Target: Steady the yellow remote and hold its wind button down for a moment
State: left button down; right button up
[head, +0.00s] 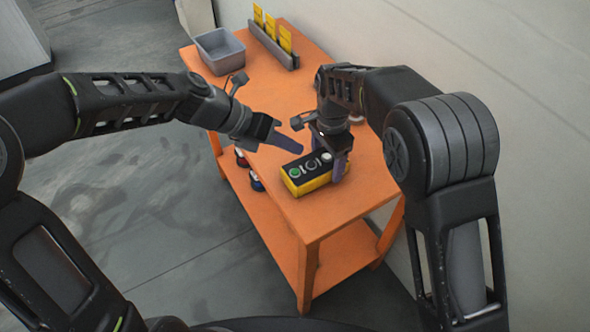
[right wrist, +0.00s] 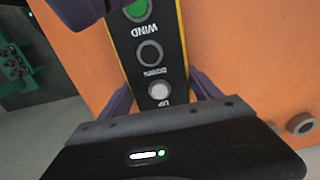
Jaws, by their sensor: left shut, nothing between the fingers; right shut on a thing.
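The yellow remote (head: 313,184) lies on the orange table with its black button face up. Its green button (head: 294,173) is at the near left end, above the WIND label in the right wrist view (right wrist: 137,9). A dark DOWN button (right wrist: 150,53) and a white UP button (right wrist: 158,90) follow. My right gripper (head: 333,162) is shut on the remote's white-button end, a purple finger on each side. My left gripper (head: 301,149) is shut and empty, its purple tip above and left of the remote. In the right wrist view it shows beside the green button (right wrist: 88,12); contact cannot be told.
The orange table (head: 345,203) has a grey bin (head: 220,50) and a rack with yellow cards (head: 272,42) at its far end. A grey ring (right wrist: 301,124) lies right of the remote. Red and blue items (head: 256,182) sit on the lower shelf. A wall stands at right.

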dwell(0.3)
jog(key=o, duration=1.9)
jog(key=shift+c, duration=0.2)
jog(key=shift+r, duration=0.1)
notch_tip(320, 180, up, 12)
